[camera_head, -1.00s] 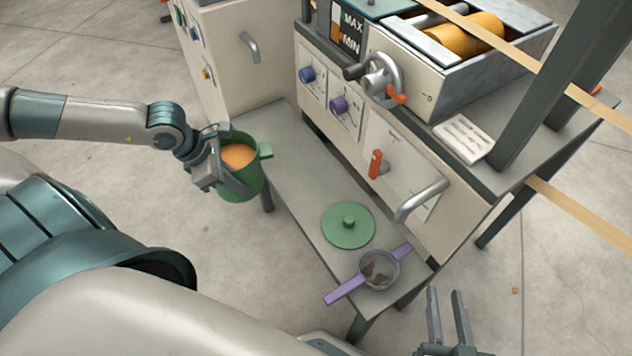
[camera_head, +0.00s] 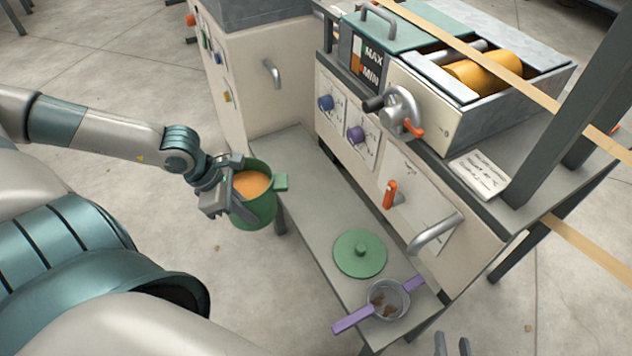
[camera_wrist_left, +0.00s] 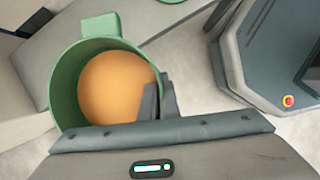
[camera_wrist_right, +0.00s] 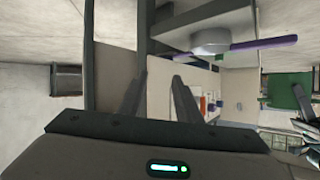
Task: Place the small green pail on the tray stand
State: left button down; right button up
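The small green pail (camera_head: 256,205) holds an orange content and hangs in the air beside the left end of the low grey shelf. My left gripper (camera_head: 236,190) is shut on its wall, with one finger inside. The left wrist view also shows the pail (camera_wrist_left: 66,88), with that finger against the inner wall. The low grey shelf (camera_head: 312,200) in front of the machine appears to be the tray stand. My right gripper (camera_head: 452,346) is at the bottom edge of the head view; in the right wrist view its fingers (camera_wrist_right: 153,92) are apart with nothing between them.
A green lid (camera_head: 360,254) and a strainer with purple handles (camera_head: 388,299) lie on the shelf's near right part. The shelf's left part is bare. The machine front, with an orange-handled lever (camera_head: 390,194) and a grey bar handle (camera_head: 435,233), rises behind it.

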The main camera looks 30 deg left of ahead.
aim_at(268, 197)
pick_arm(q)
jog(key=shift+w, duration=0.2)
